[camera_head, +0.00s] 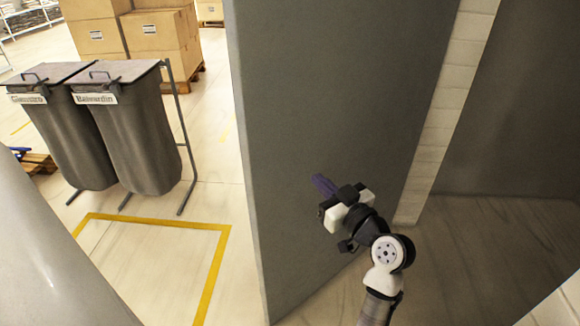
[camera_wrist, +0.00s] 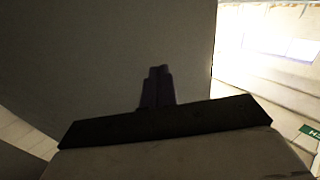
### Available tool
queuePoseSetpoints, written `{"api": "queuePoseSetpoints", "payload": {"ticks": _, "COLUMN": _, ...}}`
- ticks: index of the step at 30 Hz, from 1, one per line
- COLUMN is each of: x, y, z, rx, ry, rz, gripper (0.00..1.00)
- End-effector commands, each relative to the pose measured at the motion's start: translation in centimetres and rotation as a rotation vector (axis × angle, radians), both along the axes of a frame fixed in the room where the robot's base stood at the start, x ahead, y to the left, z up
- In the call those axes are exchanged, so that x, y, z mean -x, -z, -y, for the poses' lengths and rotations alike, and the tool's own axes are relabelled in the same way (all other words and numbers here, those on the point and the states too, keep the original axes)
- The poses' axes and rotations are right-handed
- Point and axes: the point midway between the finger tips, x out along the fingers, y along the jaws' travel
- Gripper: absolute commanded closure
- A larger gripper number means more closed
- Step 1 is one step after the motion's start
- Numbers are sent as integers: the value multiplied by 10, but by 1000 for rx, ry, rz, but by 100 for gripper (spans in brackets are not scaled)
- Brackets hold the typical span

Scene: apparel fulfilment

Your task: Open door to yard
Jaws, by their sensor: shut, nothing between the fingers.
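A large grey door panel (camera_head: 320,110) stands upright in the middle of the head view, its near edge toward the left. My gripper (camera_head: 322,184) is in front of its face, with dark purple fingers pointing to the upper left. The fingers are shut and empty. In the wrist view, the shut fingers (camera_wrist: 158,85) point at the plain grey surface (camera_wrist: 110,45). I cannot tell whether they touch it. No handle shows in either view. A darker space lies to the right of the panel, past a pale block wall edge (camera_head: 450,100).
Two grey bins (camera_head: 120,120) on a metal stand are left of the panel. Stacked cardboard boxes (camera_head: 155,30) stand on a pallet behind them. Yellow floor lines (camera_head: 160,221) mark open floor at the lower left. A grey column (camera_head: 50,260) blocks the lower-left corner.

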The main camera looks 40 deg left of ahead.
Motion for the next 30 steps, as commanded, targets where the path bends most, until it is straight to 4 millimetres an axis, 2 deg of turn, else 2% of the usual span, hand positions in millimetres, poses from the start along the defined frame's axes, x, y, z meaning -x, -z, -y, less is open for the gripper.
{"api": "queuePoseSetpoints", "payload": {"ticks": 1, "x": 2, "y": 12, "z": 12, "rx": 15, "ry": -28, "rz": -21, "gripper": 100}}
{"api": "queuePoseSetpoints", "payload": {"ticks": 3, "x": 6, "y": 22, "z": 22, "rx": 27, "ry": -64, "rz": -34, "gripper": 100}}
{"api": "queuePoseSetpoints", "payload": {"ticks": 8, "x": 10, "y": 29, "z": 26, "rx": 33, "ry": -97, "rz": -40, "gripper": 100}}
{"api": "queuePoseSetpoints", "payload": {"ticks": 14, "x": 3, "y": 26, "z": -4, "rx": 33, "ry": -101, "rz": -40, "gripper": 100}}
{"api": "queuePoseSetpoints", "payload": {"ticks": 24, "x": -15, "y": 25, "z": -74, "rx": 32, "ry": -99, "rz": -41, "gripper": 100}}
{"api": "queuePoseSetpoints", "payload": {"ticks": 30, "x": -22, "y": 27, "z": -99, "rx": 33, "ry": -97, "rz": -40, "gripper": 100}}
